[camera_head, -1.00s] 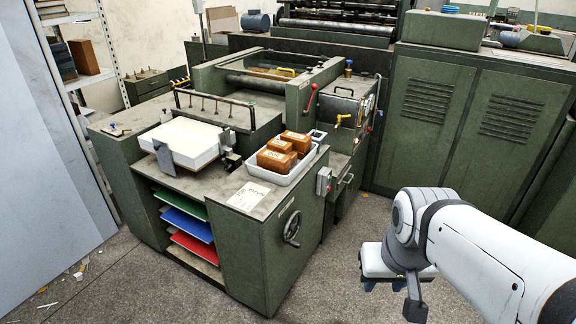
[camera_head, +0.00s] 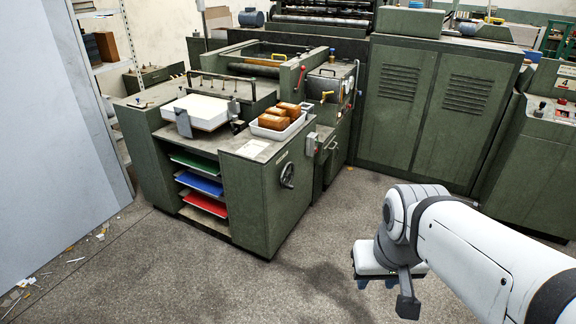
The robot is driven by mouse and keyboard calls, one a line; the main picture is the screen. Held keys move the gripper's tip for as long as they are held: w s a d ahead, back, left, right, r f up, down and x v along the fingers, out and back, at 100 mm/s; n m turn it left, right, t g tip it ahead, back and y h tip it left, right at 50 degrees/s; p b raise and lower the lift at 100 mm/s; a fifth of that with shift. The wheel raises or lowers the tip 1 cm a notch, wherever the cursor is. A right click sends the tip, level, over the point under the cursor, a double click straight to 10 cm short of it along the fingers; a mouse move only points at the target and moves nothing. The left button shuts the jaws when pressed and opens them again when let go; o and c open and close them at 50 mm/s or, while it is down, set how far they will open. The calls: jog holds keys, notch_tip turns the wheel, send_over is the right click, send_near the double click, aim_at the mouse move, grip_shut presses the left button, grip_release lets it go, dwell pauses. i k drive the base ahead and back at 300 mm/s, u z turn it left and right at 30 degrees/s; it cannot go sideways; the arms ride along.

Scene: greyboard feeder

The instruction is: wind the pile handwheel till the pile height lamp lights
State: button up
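The pile handwheel (camera_head: 288,174), a dark spoked wheel, is on the right side panel of the green feeder (camera_head: 262,210). The pile (camera_head: 200,111), a stack of white sheets, sits on top of the feeder. A small grey box (camera_head: 310,145) is fixed near the feeder's right top corner; I cannot tell a pile height lamp on it. My gripper (camera_head: 376,284) points down over the floor, to the right of the handwheel and well apart from it. Its fingers are small and partly hidden by my wrist, so its opening is unclear.
A white tray (camera_head: 266,134) with brown blocks stands on the feeder top. Coloured boards (camera_head: 205,184) lie on shelves below. Tall green cabinets (camera_head: 430,110) stand behind, and a console (camera_head: 545,150) is at right. The grey floor (camera_head: 230,285) in front is clear.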

aim_at(288, 175)
jog(key=u, duration=0.35)
jog(key=i, duration=2.05)
jog(key=z, duration=0.5)
jog(key=k, duration=0.85)
jog(key=z, duration=0.15)
jog(key=i, duration=0.9)
jog(key=u, duration=0.05)
